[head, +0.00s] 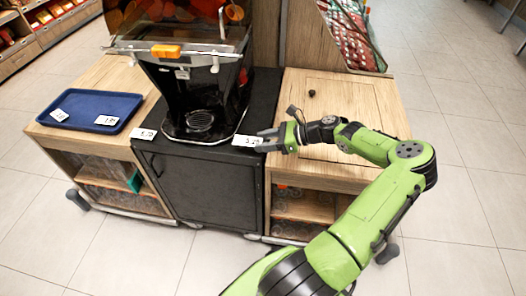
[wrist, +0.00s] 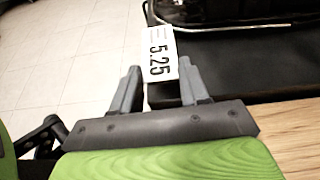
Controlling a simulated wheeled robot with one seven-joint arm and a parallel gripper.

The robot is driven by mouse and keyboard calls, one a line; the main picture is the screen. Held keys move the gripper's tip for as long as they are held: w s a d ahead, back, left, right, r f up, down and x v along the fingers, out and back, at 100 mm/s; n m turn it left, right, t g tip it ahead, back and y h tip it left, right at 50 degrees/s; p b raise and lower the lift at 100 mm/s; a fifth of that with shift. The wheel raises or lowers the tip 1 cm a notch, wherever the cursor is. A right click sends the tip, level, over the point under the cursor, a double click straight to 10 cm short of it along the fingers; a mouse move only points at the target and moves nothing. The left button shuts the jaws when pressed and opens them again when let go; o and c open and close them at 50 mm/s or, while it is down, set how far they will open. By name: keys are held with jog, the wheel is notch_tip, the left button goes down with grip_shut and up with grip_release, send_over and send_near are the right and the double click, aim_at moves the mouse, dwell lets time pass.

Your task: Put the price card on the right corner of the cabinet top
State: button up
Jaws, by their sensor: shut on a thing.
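The price card (head: 247,140) is a small white card reading 5.25, at the front right corner of the black cabinet top. It also shows in the wrist view (wrist: 158,54), between and just beyond the fingers. My gripper (head: 267,139) is at the card's right end, with its fingers on either side of the card's near end, shut on it. The black cabinet top (head: 262,97) lies under and behind the card; whether the card touches it I cannot tell.
The black juicer (head: 198,75) stands on the cabinet, left of the card. A second price card (head: 144,133) lies at the front left corner. A blue tray (head: 88,105) with cards sits on the left wooden counter. The right wooden counter (head: 350,95) is mostly clear.

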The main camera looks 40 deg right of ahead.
notch_tip(320, 180, down, 3)
jog(key=shift+r+b, duration=0.1)
jog(key=shift+b, duration=0.25)
jog(key=o, duration=1)
jog(key=shift+o, duration=0.2)
